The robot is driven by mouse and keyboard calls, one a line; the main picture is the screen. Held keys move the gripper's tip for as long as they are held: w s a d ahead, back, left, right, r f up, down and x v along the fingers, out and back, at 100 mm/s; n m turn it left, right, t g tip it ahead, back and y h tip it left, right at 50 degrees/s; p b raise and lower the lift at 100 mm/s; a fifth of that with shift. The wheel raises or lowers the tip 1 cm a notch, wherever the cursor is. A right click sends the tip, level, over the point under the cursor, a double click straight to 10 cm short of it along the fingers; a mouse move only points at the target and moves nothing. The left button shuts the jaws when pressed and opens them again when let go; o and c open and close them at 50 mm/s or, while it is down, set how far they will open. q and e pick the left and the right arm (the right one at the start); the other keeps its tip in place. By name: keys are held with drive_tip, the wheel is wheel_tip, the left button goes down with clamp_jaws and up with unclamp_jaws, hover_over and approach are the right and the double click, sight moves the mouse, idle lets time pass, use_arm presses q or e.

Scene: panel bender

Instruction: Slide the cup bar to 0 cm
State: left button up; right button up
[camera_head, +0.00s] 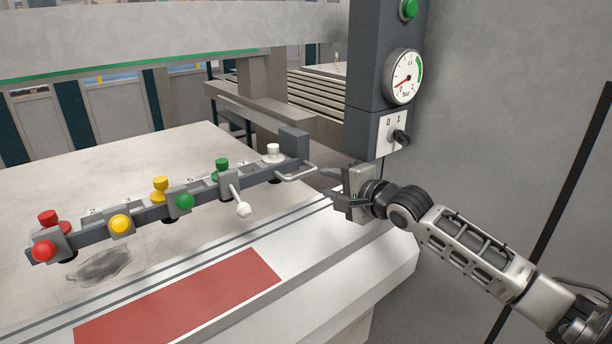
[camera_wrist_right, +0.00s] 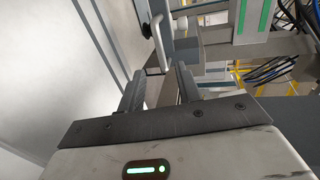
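The cup bar (camera_head: 140,214) is a long dark grey bar across the pale table, with red, yellow, green and white cups and knobs along it. A light grey handle (camera_head: 298,173) sticks out at its right end. My right gripper (camera_head: 333,184) is just right of the handle, pointing at it, apart from it. In the right wrist view its two fingers (camera_wrist_right: 158,90) are spread with nothing between them, and the handle (camera_wrist_right: 157,40) shows ahead of them. My left gripper is not in view.
A grey column with a pressure gauge (camera_head: 403,77) and a 0/1 switch (camera_head: 398,135) stands just above my right gripper. A red strip (camera_head: 180,300) lies along the table front. A large beam (camera_head: 170,40) crosses the back.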

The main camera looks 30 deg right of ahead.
sight(304, 176)
drive_tip(key=x, duration=0.9)
drive_tip(key=shift+a, duration=0.1)
clamp_jaws()
